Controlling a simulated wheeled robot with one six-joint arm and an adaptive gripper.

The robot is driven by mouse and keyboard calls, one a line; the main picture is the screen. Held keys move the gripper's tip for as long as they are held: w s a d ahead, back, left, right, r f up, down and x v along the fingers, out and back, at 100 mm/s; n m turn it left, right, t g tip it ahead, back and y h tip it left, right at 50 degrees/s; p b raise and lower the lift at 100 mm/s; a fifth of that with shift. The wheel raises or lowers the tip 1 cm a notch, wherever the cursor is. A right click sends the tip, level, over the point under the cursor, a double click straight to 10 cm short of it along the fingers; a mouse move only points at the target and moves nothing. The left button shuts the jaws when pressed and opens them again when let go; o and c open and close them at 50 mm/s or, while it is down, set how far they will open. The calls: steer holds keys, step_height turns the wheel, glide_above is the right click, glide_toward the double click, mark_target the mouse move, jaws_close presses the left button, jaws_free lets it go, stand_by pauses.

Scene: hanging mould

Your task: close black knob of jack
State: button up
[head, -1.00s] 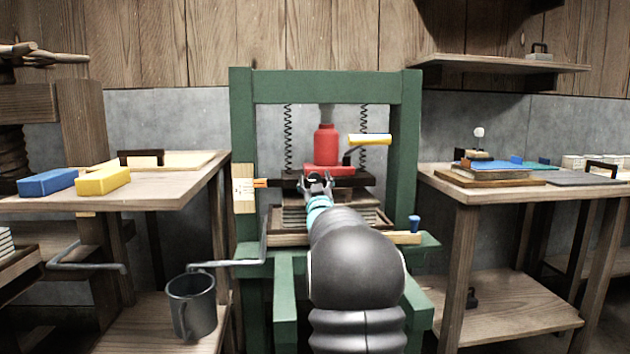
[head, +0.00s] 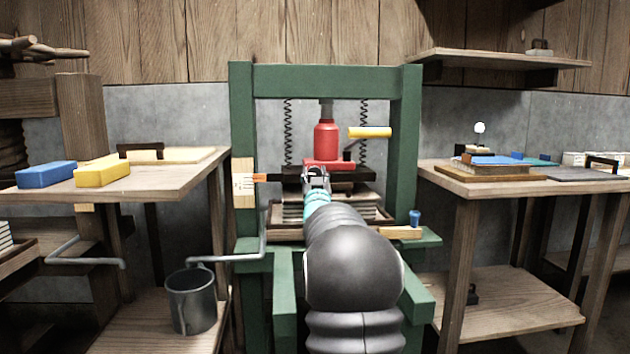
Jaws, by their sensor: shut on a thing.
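The red bottle jack (head: 326,146) stands upright on the dark plate inside the green press frame, its ram up under the top beam. A lever with a yellow grip (head: 370,132) sticks out to the right of it. My gripper (head: 316,171) is at the front foot of the jack, with its fingers drawn together. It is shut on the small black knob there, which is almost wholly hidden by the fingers.
Green posts (head: 404,150) and springs flank the jack closely. A wooden strip with an orange pointer (head: 260,178) is at the left post. A bench with blue and yellow blocks (head: 102,171) stands left, another bench right. A grey mug (head: 190,300) sits low left.

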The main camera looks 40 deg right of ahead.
steer(key=m+g+h+b, duration=0.1)
steer(key=m, duration=0.1)
steer(key=m+g+b, duration=0.1)
steer(key=m, duration=0.2)
steer(key=shift+a+f+h, duration=0.1)
steer(key=shift+h, duration=0.3)
steer(key=m+g, duration=0.1)
steer(key=m, duration=0.1)
steer(key=m+g+h, duration=0.1)
steer(key=m, duration=0.2)
steer(key=shift+r, duration=0.2)
steer(key=m+g+p, duration=0.1)
steer(key=m+p, duration=0.1)
steer(key=m, duration=0.1)
steer(key=m+g+p, duration=0.1)
steer(key=m, duration=0.2)
steer(key=shift+w+r+g+p, duration=0.1)
steer(key=shift+r+g+p, duration=0.1)
steer(key=shift+g+p, duration=0.15)
steer(key=shift+f+m+g+y+p, duration=0.15)
steer(key=shift+m+g+p, duration=0.2)
steer(key=shift+m+p, duration=0.6)
steer(key=shift+m+g+y+p, duration=0.15)
steer(key=shift+m+g+p, duration=0.15)
steer(key=shift+m+p, duration=0.6)
steer(key=shift+m, duration=0.35)
steer(key=o, duration=1.1)
steer(key=shift+o, duration=0.2)
